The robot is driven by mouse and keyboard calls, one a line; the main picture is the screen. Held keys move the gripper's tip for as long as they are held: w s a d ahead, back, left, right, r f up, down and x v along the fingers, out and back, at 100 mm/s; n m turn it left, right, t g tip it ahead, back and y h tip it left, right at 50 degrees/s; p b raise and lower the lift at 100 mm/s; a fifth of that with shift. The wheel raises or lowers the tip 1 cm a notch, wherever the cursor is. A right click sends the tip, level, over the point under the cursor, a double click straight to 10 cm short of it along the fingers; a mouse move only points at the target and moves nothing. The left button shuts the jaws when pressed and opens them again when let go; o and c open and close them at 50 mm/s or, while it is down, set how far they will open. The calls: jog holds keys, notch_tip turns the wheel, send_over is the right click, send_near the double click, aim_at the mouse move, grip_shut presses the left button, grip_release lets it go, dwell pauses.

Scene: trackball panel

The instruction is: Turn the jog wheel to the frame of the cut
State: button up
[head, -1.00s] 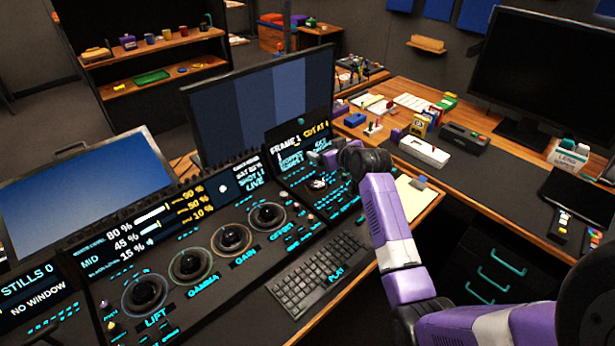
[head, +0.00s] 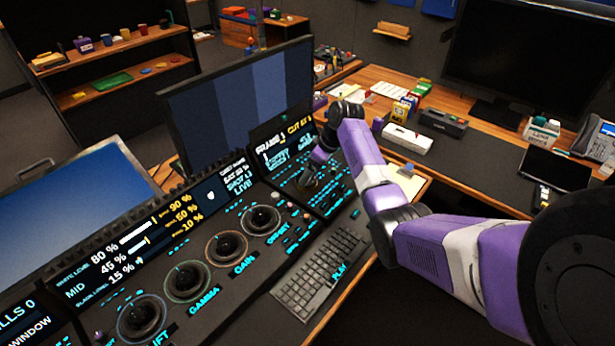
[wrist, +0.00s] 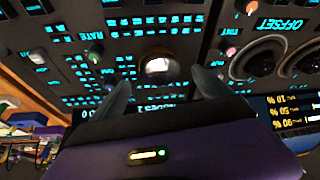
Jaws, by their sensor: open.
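The jog wheel (wrist: 160,66) shows in the wrist view as a shiny silver round knob among rows of cyan-marked keys. My gripper (wrist: 161,82) is open, with one finger on each side just short of the wheel in the picture; no contact is visible. In the head view my gripper (head: 309,177) is low over the right section of the panel and mostly hides the wheel. The small display (head: 284,142) above it reads "FRAME 1" and a yellow "CUT AT" with a number I cannot read surely.
Trackballs with rings, such as the gain one (head: 260,220), lie left of my gripper. A keyboard (head: 320,270) lies in front. A large monitor (head: 240,105) stands behind the panel. Small knobs, such as the green one (wrist: 94,57), surround the wheel.

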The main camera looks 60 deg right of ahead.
jog(key=shift+x, duration=2.15)
jog(key=c, duration=1.4)
